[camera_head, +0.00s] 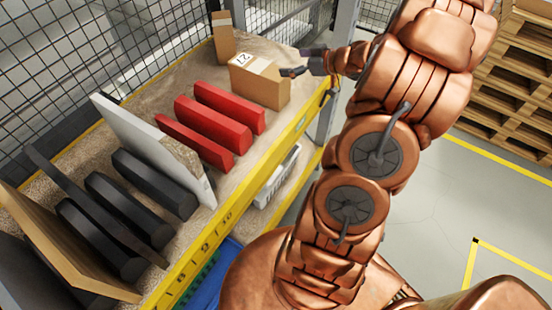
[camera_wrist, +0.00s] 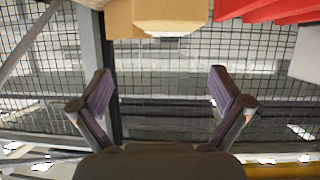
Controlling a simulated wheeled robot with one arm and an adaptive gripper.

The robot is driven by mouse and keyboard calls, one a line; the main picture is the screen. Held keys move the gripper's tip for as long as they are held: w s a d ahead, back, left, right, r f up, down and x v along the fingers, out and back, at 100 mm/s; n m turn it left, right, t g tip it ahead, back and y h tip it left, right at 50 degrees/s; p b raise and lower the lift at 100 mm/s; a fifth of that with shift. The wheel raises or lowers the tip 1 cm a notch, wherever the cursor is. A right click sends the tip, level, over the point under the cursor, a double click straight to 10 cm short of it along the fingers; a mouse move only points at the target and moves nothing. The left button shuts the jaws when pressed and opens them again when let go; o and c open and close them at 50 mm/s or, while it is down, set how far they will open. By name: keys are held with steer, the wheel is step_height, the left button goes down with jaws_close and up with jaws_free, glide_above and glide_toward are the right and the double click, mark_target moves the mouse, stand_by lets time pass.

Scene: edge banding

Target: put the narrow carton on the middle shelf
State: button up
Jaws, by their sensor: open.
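Two cartons stand at the far end of the upper visible shelf (camera_head: 243,190). One is tall, narrow and brown (camera_head: 224,40), at the back. The other is a wider tan carton (camera_head: 258,82) with a white label, nearer to me. My gripper (camera_head: 297,62) is open and empty, just right of the labelled carton in the head view; I cannot tell whether it touches it. In the wrist view my gripper (camera_wrist: 164,88) has its fingers spread with nothing between them, and cartons (camera_wrist: 120,18) show at the top edge. I cannot tell which level is the middle shelf.
Several red blocks (camera_head: 213,123), a white panel (camera_head: 135,130), black pieces (camera_head: 128,208) and a brown board (camera_head: 60,240) fill the shelf's nearer part. Wire mesh (camera_head: 75,60) stands behind. A white crate (camera_head: 277,180) sits lower down. Pallets (camera_head: 515,85) are stacked at right.

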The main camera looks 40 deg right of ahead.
steer(key=w+r+h, duration=0.1)
steer(key=w+r+m+g+h, duration=0.1)
steer(key=w+h, duration=0.1)
steer(key=w+r+h, duration=0.1)
steer(key=r+h, duration=0.1)
steer(key=shift+w+d+r, duration=0.1)
steer(key=shift+w+d, duration=0.05)
steer(key=shift+d, duration=0.25)
steer(key=s+a+m+g, duration=0.1)
steer(key=s+a+g, duration=0.5)
steer(key=s+a, duration=1)
steer(key=s+a+f+m+g+y, duration=0.1)
steer(key=s+a+g, duration=0.6)
steer(key=s+a, duration=0.9)
steer(key=s, duration=0.3)
steer(key=shift+a+m, duration=0.3)
